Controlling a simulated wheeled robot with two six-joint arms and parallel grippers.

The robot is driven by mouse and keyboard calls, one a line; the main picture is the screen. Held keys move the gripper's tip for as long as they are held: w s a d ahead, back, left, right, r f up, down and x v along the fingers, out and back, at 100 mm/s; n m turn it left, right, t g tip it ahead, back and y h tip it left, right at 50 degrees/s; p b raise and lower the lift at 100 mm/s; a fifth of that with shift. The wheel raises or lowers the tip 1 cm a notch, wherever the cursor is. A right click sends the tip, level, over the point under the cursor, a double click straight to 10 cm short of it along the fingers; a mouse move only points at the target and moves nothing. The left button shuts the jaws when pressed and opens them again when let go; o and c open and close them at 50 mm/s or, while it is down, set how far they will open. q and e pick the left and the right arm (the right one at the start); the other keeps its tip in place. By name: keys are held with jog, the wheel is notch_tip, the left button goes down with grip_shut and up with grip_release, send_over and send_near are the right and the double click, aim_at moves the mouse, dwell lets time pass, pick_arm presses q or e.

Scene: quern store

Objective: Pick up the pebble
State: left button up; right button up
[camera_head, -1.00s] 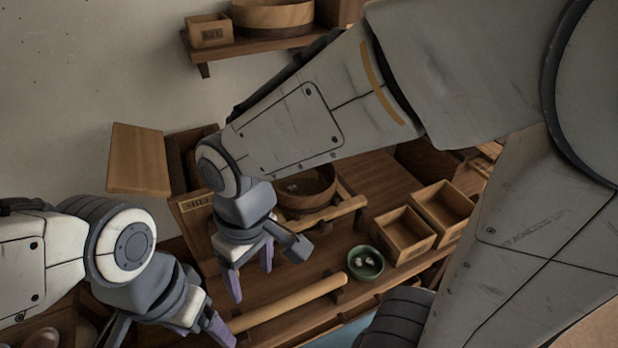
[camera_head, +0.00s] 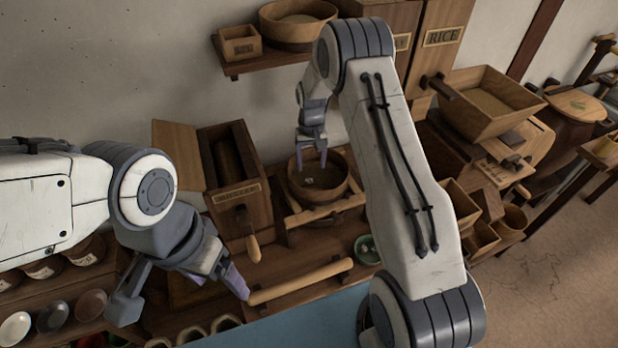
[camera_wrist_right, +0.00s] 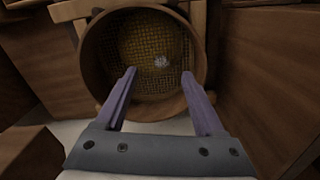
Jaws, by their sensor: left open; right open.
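A small pale, whitish lump that looks like the pebble (camera_wrist_right: 161,61) lies on the mesh inside a round wooden sieve (camera_wrist_right: 92,66). In the head view it is a small light speck (camera_head: 309,181) in the sieve (camera_head: 340,187). My right gripper (camera_head: 312,160) hangs over the sieve, open and empty. In the right wrist view its two purple fingers (camera_wrist_right: 159,74) point into the sieve, and the lump shows between and just beyond their tips. My left gripper (camera_head: 233,278) is open and empty, low at the left near a wooden roller, away from the sieve.
A green bowl (camera_head: 364,249) stands right of the roller (camera_head: 300,281), partly hidden by my right arm. A wooden box with a handle (camera_head: 236,195) stands left of the sieve. A shelf (camera_head: 262,64) with a box and round tub hangs above.

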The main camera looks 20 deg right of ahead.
aim_at(310, 180)
jog(key=shift+f, duration=0.85)
jog(key=shift+w+a+f+p, duration=0.1)
jog(key=shift+f+p, duration=0.45)
jog(key=shift+p, duration=0.1)
notch_tip(310, 180, down, 3)
jog(key=shift+w+a+f+p, duration=0.1)
jog(key=shift+w+f+p, duration=0.05)
jog(key=shift+p, duration=0.8)
jog(key=shift+f, duration=0.55)
grip_shut()
